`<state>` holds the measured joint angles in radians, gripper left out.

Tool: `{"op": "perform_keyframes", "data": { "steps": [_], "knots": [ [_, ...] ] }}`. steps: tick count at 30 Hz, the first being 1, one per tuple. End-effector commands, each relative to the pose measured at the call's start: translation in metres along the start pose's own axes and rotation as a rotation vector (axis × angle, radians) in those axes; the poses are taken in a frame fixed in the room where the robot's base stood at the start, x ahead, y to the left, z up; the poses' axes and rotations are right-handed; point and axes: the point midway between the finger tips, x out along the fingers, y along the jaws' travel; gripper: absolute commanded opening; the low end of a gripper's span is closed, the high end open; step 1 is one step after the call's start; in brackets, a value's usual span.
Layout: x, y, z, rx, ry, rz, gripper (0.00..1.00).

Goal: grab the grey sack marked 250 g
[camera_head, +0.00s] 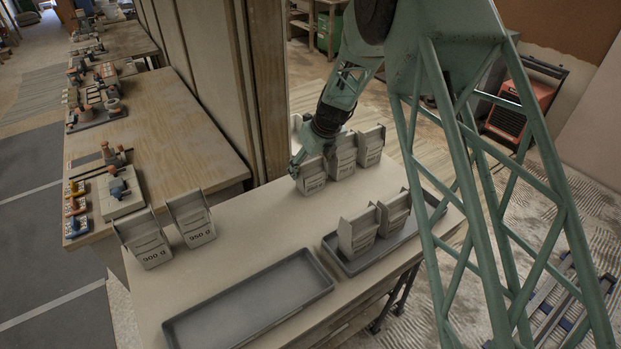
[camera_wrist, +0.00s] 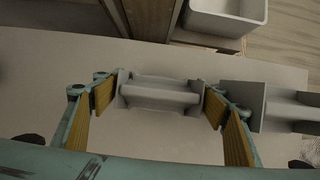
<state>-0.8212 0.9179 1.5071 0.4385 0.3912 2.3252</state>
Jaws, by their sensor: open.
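My gripper (camera_head: 299,165) is low over the far end of the pale table, at a grey sack (camera_head: 313,178) in the back group. In the wrist view, my open gripper (camera_wrist: 160,99) has its yellow-padded fingers on either side of a grey sack (camera_wrist: 158,84); a small gap shows at the pads. The print on this sack is too small to read for sure. Two more sacks, a middle one (camera_head: 343,160) and a right one (camera_head: 370,149), stand beside it. Another sack (camera_wrist: 275,103) shows close to the right finger in the wrist view.
Two sacks, a front one (camera_head: 357,236) and a rear one (camera_head: 394,216), stand in a dark tray (camera_head: 345,266). An empty dark tray (camera_head: 250,301) lies in front. A wooden post (camera_head: 265,90) rises behind the table.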

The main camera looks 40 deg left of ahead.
Motion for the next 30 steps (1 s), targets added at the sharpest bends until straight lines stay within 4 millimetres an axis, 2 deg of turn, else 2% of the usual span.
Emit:
{"op": "perform_keyframes", "data": {
  "steps": [7, 21, 30],
  "knots": [
    [0.008, 0.0, -0.001, 0.0, 0.001, 0.0, 0.66],
    [0.05, 0.0, -0.002, 0.0, 0.001, 0.0, 0.66],
    [0.052, 0.0, -0.001, 0.0, 0.0, 0.0, 0.66]
  ]
}}
